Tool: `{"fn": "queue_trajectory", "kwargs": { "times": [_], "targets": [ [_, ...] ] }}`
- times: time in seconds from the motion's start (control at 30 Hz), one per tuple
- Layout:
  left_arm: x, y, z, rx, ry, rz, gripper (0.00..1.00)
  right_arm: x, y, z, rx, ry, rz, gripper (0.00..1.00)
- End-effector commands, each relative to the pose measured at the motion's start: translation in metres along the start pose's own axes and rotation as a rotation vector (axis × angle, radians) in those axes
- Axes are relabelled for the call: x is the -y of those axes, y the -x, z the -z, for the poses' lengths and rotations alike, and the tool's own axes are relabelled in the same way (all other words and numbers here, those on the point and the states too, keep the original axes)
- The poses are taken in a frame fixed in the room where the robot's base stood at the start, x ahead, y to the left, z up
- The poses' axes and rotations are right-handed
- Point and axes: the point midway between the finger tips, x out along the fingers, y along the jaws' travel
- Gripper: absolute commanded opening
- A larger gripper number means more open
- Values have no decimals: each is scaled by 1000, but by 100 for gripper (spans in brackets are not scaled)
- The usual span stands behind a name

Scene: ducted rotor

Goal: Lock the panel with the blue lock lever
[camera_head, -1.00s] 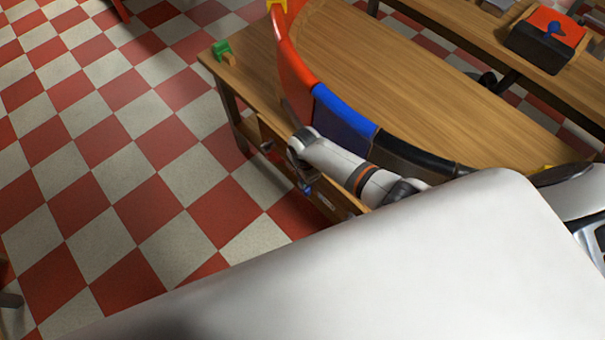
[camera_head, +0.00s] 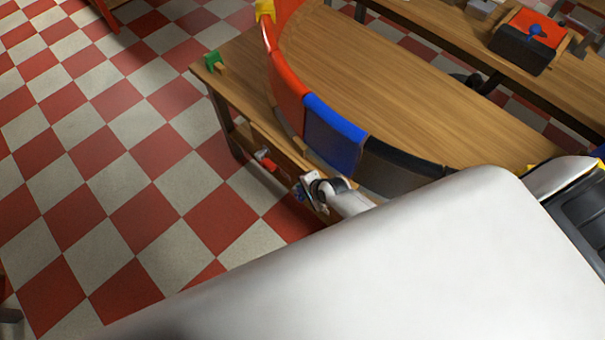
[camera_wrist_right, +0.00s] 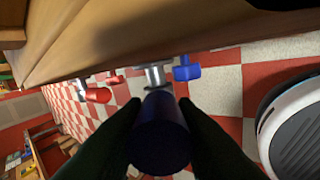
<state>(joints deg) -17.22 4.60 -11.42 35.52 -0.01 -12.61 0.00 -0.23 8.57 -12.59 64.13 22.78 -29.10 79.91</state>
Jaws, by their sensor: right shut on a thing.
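In the right wrist view, the fingers of my right gripper (camera_wrist_right: 160,140) are shut around a dark blue cylindrical handle (camera_wrist_right: 160,128). It sits at the end of a metal stem coming from the wooden panel edge. A brighter blue lever (camera_wrist_right: 187,70) shows beyond it, just to the right. A red lever (camera_wrist_right: 97,94) stands farther left along the same panel. In the head view, my right gripper (camera_head: 306,190) is at the table's front side, with a small blue part (camera_head: 298,194) beside it. A red lever (camera_head: 266,161) is to its left. My left gripper is out of view.
A wooden table (camera_head: 400,90) carries a curved rim with red, blue (camera_head: 333,135) and black segments. A green block (camera_head: 212,60) is on its left corner. A second table holds a red-topped dark box (camera_head: 528,40). The checkered floor at left is mostly clear.

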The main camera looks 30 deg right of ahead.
Motion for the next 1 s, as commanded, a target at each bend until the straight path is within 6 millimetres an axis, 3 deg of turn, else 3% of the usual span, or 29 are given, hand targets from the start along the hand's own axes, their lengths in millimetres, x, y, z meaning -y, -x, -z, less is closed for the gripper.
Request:
{"fn": "queue_trajectory", "kwargs": {
  "times": [0.47,0.5,0.63,1.0],
  "targets": [
    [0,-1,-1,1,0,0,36,2,0,0,-5,0,-18,0],
    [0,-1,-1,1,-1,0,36,2,0,0,-5,0,-18,27],
    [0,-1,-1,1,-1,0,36,2,0,0,-5,0,-18,47],
    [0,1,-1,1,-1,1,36,1,5,0,-5,0,-19,47]
  ]
}}
